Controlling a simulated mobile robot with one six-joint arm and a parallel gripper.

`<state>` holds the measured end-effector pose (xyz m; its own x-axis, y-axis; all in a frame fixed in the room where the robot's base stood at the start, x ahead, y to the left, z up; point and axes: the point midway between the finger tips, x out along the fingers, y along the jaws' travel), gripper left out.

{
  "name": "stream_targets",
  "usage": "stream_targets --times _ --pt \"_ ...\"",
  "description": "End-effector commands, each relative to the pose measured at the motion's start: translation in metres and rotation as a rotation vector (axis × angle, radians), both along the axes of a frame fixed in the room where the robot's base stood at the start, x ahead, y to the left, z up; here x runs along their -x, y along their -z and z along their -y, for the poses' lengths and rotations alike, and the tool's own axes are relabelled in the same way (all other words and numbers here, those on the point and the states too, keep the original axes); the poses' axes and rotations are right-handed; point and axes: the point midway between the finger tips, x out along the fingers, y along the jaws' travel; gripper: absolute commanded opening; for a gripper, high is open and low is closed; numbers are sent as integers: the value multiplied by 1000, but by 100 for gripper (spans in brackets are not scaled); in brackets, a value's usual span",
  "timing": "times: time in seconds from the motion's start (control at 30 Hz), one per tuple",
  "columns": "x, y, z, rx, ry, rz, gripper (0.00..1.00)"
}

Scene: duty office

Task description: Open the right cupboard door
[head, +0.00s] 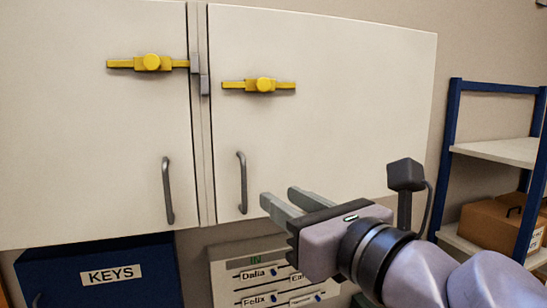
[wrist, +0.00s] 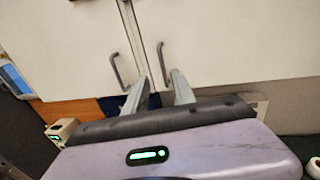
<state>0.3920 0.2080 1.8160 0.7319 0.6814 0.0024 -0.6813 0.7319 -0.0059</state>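The right cupboard door (head: 330,120) is white and looks closed, with a grey vertical bar handle (head: 242,182) near its lower left edge. Its yellow latch (head: 263,85) has a bar that ends short of the grey catch (head: 204,85). The left door (head: 80,130) also looks closed; its yellow latch (head: 152,62) reaches its grey catch. My gripper (head: 279,197) is open and empty, just right of the right handle and apart from it in the head view. In the wrist view the right handle (wrist: 162,65) appears between the fingertips, seemingly beyond them.
A blue KEYS cabinet (head: 100,277) and a name board (head: 265,275) hang below the cupboard. A blue-framed shelf (head: 495,150) with a cardboard box (head: 492,228) stands at the right. The left door's handle (head: 168,190) is close by.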

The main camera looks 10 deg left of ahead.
Motion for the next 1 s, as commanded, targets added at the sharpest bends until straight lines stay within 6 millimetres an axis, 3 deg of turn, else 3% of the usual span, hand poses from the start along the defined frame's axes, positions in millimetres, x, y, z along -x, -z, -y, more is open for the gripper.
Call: stream_targets --times 0.3,0.5,0.93,1.0 --pt "-70 2 -66 -4 0 -8 32" --pt "-98 0 -90 -5 3 -5 32" --pt "-108 0 -99 -6 4 -4 32" --pt "-108 0 -99 -6 4 -4 20"
